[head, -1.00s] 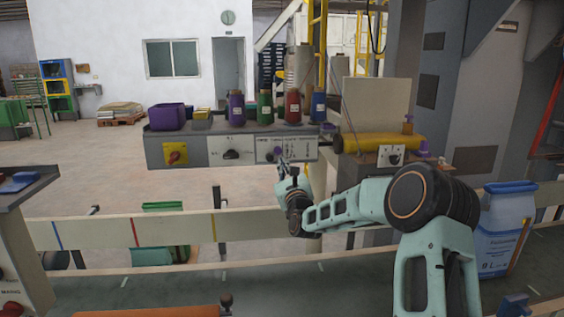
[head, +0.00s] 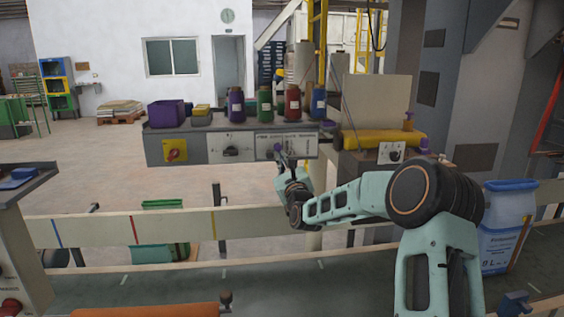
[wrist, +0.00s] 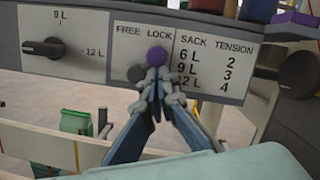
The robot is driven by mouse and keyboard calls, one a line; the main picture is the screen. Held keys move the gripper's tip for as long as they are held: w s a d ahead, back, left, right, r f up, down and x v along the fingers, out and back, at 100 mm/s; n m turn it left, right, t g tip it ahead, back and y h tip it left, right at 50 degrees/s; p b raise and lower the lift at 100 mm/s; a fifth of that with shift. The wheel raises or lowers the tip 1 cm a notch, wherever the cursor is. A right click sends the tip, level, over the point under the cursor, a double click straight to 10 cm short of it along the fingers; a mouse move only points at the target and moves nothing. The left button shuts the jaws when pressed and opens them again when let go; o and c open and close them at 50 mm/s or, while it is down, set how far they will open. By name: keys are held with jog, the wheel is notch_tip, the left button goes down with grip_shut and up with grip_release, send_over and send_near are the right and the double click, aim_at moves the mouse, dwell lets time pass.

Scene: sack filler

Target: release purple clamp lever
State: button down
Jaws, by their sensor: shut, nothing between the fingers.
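The purple clamp lever's round purple knob (wrist: 156,56) is on the white panel under the word LOCK, right of the word FREE. A dark round hub (wrist: 136,73) sits just below and left of it. In the head view the purple knob (head: 277,147) is small and partly covered by my gripper (head: 281,158). My gripper also shows in the wrist view (wrist: 157,80), shut and empty, with its fingertips just below the knob. They look close to or touching it; I cannot tell which. The stem between knob and hub is hidden or too small to make out.
A black rotary knob (wrist: 43,48) marked 9 L and 12 L is left of the lever. A sack tension chart (wrist: 215,66) is to the right. Several coloured bottles, one of them green (head: 264,104), stand above the panel. A cream rail (head: 100,231) runs below.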

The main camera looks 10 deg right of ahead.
aim_at(276, 150)
jog(key=shift+r+n+b, duration=0.15)
jog(key=shift+n+b, duration=0.35)
jog(key=shift+n, duration=0.3)
jog(key=n+b, duration=0.1)
jog(key=n, duration=0.1)
jog(key=r+n+y, duration=0.1)
jog(key=n, duration=0.1)
jog(key=r+n+g+b, duration=0.1)
jog(key=n, duration=0.2)
jog(key=shift+a+y+b, duration=0.3)
jog(key=shift+a, duration=0.1)
jog(key=n, duration=0.3)
jog(key=a+n+g, duration=0.1)
jog(key=shift+r+n, duration=0.3)
jog(key=shift+r, duration=0.1)
jog(key=shift+a+n+g, duration=0.4)
jog(key=shift+n, duration=0.8)
jog(key=shift+a+r, duration=0.1)
jog(key=shift+a, duration=0.05)
